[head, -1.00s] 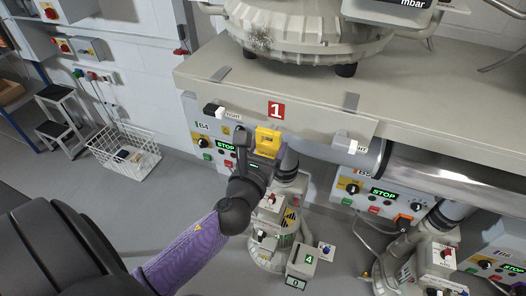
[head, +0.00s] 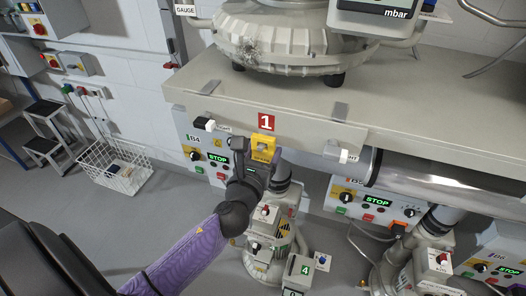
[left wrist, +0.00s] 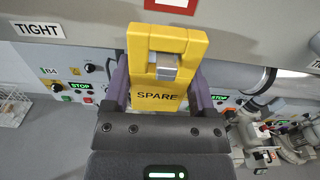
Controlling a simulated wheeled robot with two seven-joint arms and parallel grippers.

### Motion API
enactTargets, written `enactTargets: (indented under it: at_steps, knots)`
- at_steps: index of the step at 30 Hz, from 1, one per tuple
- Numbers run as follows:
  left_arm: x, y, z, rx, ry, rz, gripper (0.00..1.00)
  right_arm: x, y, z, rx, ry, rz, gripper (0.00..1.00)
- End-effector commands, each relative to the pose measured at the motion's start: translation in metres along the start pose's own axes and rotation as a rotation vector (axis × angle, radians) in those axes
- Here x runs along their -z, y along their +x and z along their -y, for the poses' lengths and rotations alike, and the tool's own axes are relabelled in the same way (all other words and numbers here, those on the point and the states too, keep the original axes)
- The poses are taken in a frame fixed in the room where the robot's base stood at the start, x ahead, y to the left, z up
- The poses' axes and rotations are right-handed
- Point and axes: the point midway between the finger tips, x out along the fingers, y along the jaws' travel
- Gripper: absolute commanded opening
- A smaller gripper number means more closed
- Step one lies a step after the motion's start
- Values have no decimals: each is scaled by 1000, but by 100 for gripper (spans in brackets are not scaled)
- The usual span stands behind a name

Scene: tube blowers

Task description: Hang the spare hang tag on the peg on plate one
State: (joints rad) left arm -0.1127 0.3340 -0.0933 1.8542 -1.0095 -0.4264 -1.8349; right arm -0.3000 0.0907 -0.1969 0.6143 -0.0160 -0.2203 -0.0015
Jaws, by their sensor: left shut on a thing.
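The yellow spare hang tag (head: 263,141) is upright in front of plate one (head: 308,135), just below the red "1" sign (head: 266,122). In the left wrist view the tag (left wrist: 155,97) reads "SPARE" and has a square opening near its top. A grey metal peg (left wrist: 167,71) shows in that opening; whether it passes through or stands just behind is hard to tell. My left gripper (head: 258,163) is shut on the tag's lower part, with purple fingers at its sides in the left wrist view (left wrist: 160,98). My right gripper is out of view.
A large metal pipe (head: 440,182) runs to the right. Blower units with "STOP" panels (head: 377,200) stand below. A wire basket (head: 112,168) is on the floor.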

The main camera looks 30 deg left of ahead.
Motion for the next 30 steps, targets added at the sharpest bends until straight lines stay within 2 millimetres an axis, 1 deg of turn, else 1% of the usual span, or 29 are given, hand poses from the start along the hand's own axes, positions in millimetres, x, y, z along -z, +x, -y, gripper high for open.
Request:
enactTargets:
  at_steps: [1,2,3,5,6,13,16,20,25,27,30]
  knots:
    - [0,0,0,0,0,0,17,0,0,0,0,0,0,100]
    - [0,0,0,0,0,0,74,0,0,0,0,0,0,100]
    - [0,0,0,0,0,0,83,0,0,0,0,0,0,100]
    - [0,0,0,0,0,0,96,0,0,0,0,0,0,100]
    - [0,0,0,0,0,0,100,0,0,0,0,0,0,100]
    - [0,-1,0,0,0,-1,100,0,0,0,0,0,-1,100]
    - [1,-11,0,1,0,-2,100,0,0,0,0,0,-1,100]
    - [2,-38,0,1,0,-4,100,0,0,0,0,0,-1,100]
    - [2,-78,0,-1,0,-4,100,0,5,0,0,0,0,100]
    - [3,-89,0,0,-1,-4,100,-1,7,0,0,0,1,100]
    - [1,-98,0,-1,0,-2,100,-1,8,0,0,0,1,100]
